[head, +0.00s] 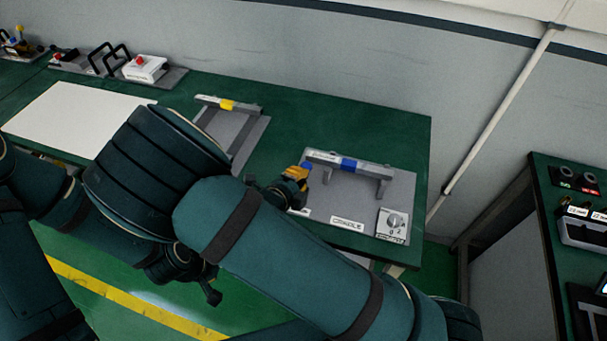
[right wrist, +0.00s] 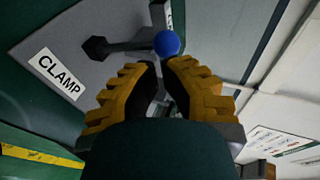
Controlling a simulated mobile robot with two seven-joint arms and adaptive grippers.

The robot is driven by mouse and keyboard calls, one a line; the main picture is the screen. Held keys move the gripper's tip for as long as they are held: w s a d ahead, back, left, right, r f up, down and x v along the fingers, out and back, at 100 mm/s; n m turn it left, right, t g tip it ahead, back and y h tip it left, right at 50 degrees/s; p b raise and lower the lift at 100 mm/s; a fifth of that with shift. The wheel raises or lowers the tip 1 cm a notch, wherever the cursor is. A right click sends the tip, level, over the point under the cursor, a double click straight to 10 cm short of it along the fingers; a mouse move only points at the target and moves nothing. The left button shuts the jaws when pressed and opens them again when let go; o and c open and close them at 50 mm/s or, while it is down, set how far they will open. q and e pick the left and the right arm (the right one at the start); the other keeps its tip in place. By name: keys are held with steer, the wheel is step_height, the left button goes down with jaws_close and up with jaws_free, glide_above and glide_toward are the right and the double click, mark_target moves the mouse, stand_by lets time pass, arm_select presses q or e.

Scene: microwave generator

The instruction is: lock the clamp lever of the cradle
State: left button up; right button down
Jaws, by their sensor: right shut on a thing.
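The cradle (head: 335,207) is a grey plate on the green bench, with a raised grey bar that has a blue band (head: 350,165). Its clamp lever (right wrist: 125,46) is a dark rod ending in a blue ball knob (right wrist: 167,43), beside a CLAMP label (right wrist: 60,75) in the right wrist view. My right gripper (head: 299,173) is at the cradle's left side. In the right wrist view its yellow-backed fingers (right wrist: 163,68) are shut on the lever at the knob. The fingertips hide part of the contact.
A second grey fixture (head: 228,130) with a yellow band stands left of the cradle. A dial (head: 394,222) sits at the cradle's right front corner. A white sheet (head: 80,118) and switch boxes (head: 145,68) lie further left. Another bench stands at right.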

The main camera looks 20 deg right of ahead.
steer(key=shift+x, duration=1.05)
steer(key=shift+b+x, duration=0.8)
steer(key=shift+b, duration=0.05)
steer(key=shift+r, duration=0.15)
